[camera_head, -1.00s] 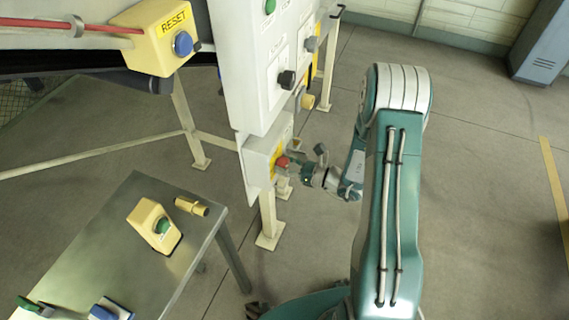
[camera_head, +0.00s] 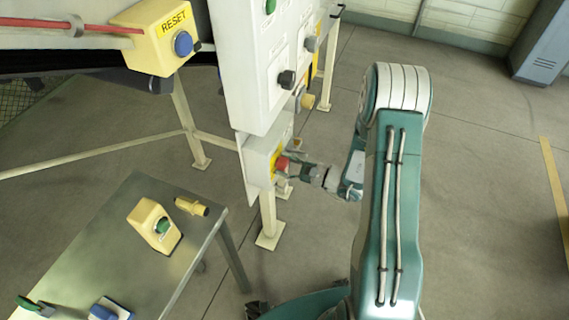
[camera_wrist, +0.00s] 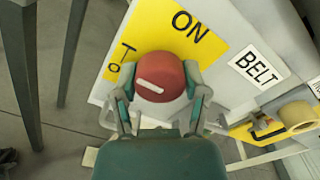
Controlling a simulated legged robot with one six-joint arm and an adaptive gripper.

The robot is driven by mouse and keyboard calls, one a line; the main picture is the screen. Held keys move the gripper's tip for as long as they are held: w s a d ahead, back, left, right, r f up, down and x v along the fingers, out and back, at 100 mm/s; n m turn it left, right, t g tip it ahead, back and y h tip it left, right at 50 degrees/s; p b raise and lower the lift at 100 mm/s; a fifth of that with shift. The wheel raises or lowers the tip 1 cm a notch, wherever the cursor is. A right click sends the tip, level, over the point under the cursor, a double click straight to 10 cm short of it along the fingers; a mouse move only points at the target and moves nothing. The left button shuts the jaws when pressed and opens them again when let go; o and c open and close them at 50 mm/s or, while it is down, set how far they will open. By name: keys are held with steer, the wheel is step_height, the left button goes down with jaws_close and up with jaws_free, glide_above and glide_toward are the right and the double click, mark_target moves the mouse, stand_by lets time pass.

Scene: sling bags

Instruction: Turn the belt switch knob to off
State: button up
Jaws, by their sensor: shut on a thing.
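The belt switch knob (camera_wrist: 160,77) is red with a white pointer bar, and sits on a yellow plate (camera_wrist: 189,35) marked "ON", beside a "BELT" label (camera_wrist: 259,66). In the wrist view the bar lies nearly level, tilted slightly down to the right. My gripper (camera_wrist: 160,92) is shut on the knob, one finger on each side. In the head view the red knob (camera_head: 282,162) shows on the box low on the white panel, with my gripper (camera_head: 289,163) at it. Part of the plate's other lettering is hidden by the knob and fingers.
The white panel (camera_head: 245,70) above carries black and grey knobs. A yellow RESET box (camera_head: 157,38) with a blue button is at upper left. A metal table (camera_head: 120,235) at lower left bears a yellow box with a green button. The floor to the right is open.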

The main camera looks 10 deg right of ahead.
steer(key=shift+f, duration=0.1)
stand_by(0.3)
steer(key=o, duration=1.1)
steer(key=shift+o, duration=0.2)
steer(key=v, duration=1.2)
steer(key=shift+w+n, duration=0.1)
steer(key=shift+n, duration=0.2)
